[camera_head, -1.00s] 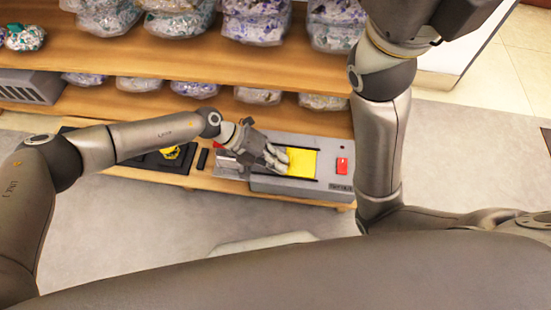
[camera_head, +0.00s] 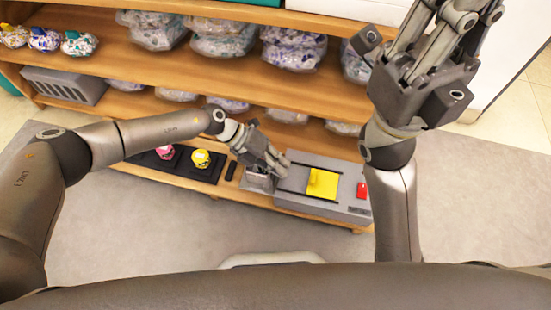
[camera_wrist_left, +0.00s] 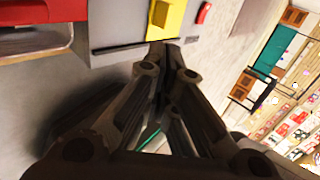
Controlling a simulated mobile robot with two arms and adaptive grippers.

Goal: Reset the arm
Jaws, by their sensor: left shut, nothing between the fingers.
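My left arm reaches in from the left in the head view. Its gripper (camera_head: 284,167) is shut and empty, close to the left end of a grey machine (camera_head: 345,208) with a yellow plate (camera_head: 323,184) and a red button (camera_head: 362,190). In the left wrist view the closed fingertips (camera_wrist_left: 165,44) appear just below the yellow plate (camera_wrist_left: 166,18); whether they touch the machine is unclear. My right gripper (camera_head: 450,15) is raised at the upper right, empty as far as it shows. Its fingertips are cut off at the top edge.
A wooden shelf (camera_head: 290,65) with several bagged items stands behind. A black tray (camera_head: 180,170) with a pink and a yellow item (camera_head: 201,158) lies left of the machine. A grey crate (camera_head: 62,86) sits at the left. Grey floor in front is clear.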

